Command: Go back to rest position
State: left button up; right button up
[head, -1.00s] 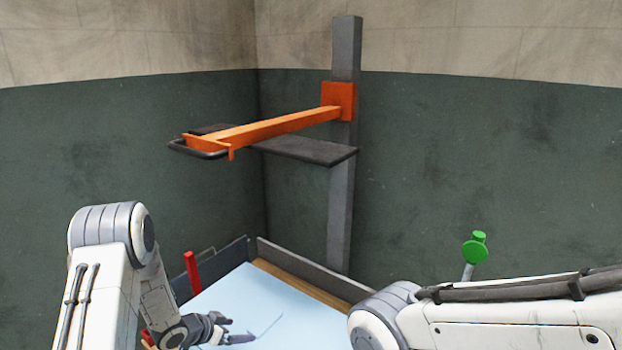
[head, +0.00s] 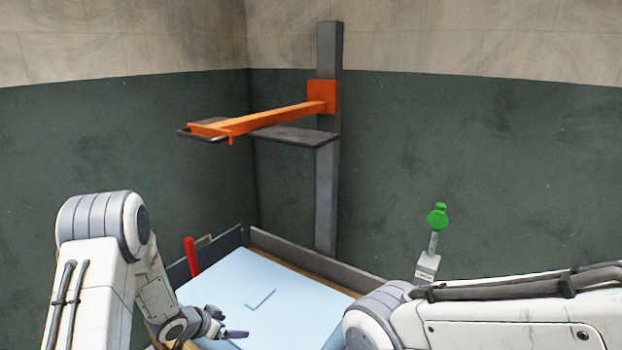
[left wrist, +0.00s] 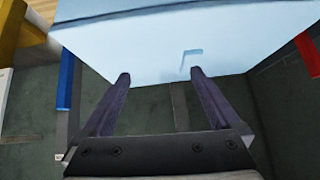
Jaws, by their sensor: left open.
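My left gripper (head: 236,334) is low in the head view, at the near edge of a light blue foam block (head: 290,300). In the left wrist view its two dark fingers (left wrist: 158,80) are apart with nothing between them. The foam block (left wrist: 140,45) fills the top of that view, just beyond the fingertips. My right arm comes in from the right in the head view, but its gripper is out of frame.
An orange press arm with a dark plate (head: 290,137) stands on a grey post (head: 326,190) behind the foam. Grey walls (head: 295,262) edge the foam's bed. A red post (head: 191,256) stands at left, a green-knobbed lever (head: 437,217) at right.

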pick_arm(q)
jog(key=s+d+r+g+y, duration=0.1)
jog(key=s+d+r+y, duration=0.1)
jog(key=s+d+r, duration=0.4)
jog(key=s+d+r+g+y, duration=0.15)
jog(key=s+d+r, duration=0.3)
jog(key=r, duration=0.45)
jog(key=s+d+r+g, duration=0.2)
jog(key=s+d+r, duration=0.1)
jog(key=s, duration=0.9)
jog(key=s+d+r+g, duration=0.2)
jog(key=s+d+g, duration=0.1)
jog(key=s, duration=0.9)
notch_tip(320, 180, up, 17)
jog(key=p, duration=1.7)
jog(key=shift+s+r, duration=0.2)
jog(key=shift+h, duration=0.25)
